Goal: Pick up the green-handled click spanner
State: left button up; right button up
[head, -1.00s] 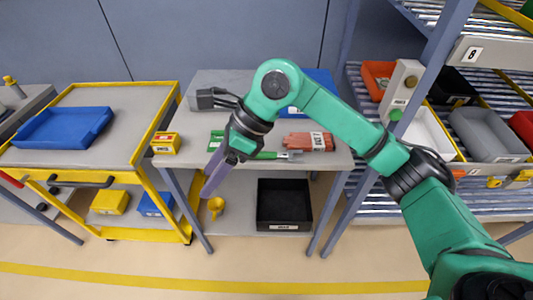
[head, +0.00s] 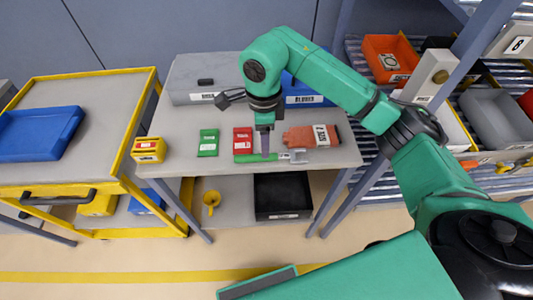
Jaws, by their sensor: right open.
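The green-handled click spanner (head: 246,158) lies flat near the front edge of the grey table (head: 180,163), with its green handle to the left and its grey metal end to the right. My right gripper (head: 265,152) is open and points down over the handle near where it joins the metal part. My left gripper is not in view.
Nearby on the table are a red packet (head: 243,137), a green packet (head: 208,142), orange-red gloves (head: 312,136), a yellow box (head: 149,150), a grey case (head: 192,92) and a blue box (head: 303,92). A black bin (head: 283,192) and yellow funnel (head: 211,200) are below.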

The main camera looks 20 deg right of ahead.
aim_at(271, 157)
jog(key=f+p, duration=0.2)
jog(key=f, duration=0.3)
jog(key=shift+w+a+f+p, duration=0.1)
jog(key=shift+w+f+p, duration=0.15)
jog(key=shift+p, duration=0.15)
jog(key=shift+f, duration=0.5)
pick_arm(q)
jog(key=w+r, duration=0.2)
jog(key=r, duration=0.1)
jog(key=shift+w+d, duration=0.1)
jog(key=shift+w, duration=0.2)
pick_arm(e)
grip_shut()
